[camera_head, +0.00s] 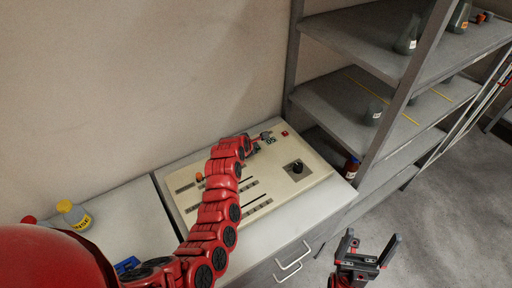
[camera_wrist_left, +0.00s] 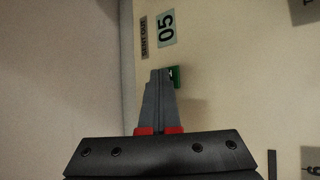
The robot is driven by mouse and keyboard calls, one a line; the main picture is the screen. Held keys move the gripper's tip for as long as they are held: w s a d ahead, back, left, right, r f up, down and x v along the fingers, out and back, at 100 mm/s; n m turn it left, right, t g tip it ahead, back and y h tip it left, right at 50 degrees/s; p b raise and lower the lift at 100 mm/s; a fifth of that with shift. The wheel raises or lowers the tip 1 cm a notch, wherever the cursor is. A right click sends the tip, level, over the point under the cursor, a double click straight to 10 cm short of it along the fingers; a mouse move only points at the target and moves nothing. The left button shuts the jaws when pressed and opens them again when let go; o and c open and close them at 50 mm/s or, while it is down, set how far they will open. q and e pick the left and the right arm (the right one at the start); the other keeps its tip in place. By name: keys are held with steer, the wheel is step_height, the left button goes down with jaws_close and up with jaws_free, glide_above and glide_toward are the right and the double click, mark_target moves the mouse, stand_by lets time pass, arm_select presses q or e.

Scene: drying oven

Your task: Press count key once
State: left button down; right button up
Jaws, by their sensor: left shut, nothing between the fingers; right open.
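The beige control panel (camera_head: 310,177) lies on a cabinet top. In the left wrist view, a small green key (camera_wrist_left: 175,76) sits on the panel below a display (camera_wrist_left: 166,27) reading 05. A small dark label (camera_wrist_left: 144,37) is beside the display. My left gripper (camera_head: 265,136) is shut and empty at the far edge of the panel. In the left wrist view its closed fingertips (camera_wrist_left: 160,73) are at the green key and partly cover it. I cannot tell whether they touch it. My right gripper (camera_head: 369,249) is open and empty, out over the floor at the lower right.
The panel also has a black knob (camera_head: 297,167), a red button (camera_head: 285,133), an orange knob (camera_head: 199,177) and several slider slots. A grey shelf rack (camera_head: 345,36) holding bottles rises at right.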

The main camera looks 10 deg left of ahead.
arm_select(q)
steer(key=shift+r, duration=0.85)
steer(key=shift+r, duration=0.1)
steer(key=shift+r+p, duration=0.9)
steer(key=shift+r, duration=1.55)
steer(key=shift+f, duration=0.1)
